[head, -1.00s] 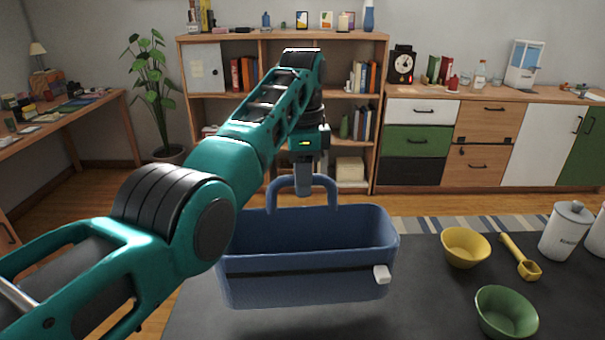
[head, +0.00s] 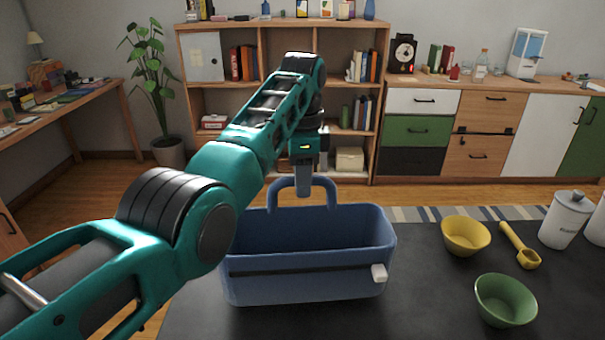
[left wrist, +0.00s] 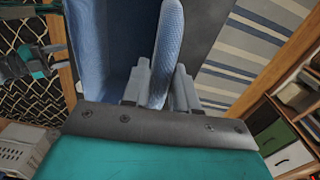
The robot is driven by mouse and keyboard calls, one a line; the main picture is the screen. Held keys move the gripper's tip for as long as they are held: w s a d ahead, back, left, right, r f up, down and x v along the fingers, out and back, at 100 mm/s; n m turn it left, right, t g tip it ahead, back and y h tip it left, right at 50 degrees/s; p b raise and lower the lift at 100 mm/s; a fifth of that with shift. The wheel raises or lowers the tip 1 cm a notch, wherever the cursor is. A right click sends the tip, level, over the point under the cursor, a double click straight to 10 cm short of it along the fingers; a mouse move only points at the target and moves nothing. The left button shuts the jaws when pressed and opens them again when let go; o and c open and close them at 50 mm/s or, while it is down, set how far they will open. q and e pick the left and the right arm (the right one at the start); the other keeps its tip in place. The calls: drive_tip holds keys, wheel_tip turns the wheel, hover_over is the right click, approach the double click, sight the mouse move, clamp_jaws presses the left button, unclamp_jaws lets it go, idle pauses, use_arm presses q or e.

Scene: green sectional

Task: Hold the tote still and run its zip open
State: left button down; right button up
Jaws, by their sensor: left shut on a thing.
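In the left wrist view the handle (left wrist: 168,45) stands between the fingers (left wrist: 160,88). My right gripper is not in the head view.
To the right on the table (head: 420,300) are a yellow bowl (head: 465,236), a green bowl (head: 506,300), a yellow scoop (head: 520,246) and a white canister (head: 566,220). Bare table lies between the tote and the bowls. A shelf (head: 280,95) stands beyond.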

sight(302, 206)
use_arm(q)
drive_tip(key=shift+f, duration=1.85)
idle(0.5)
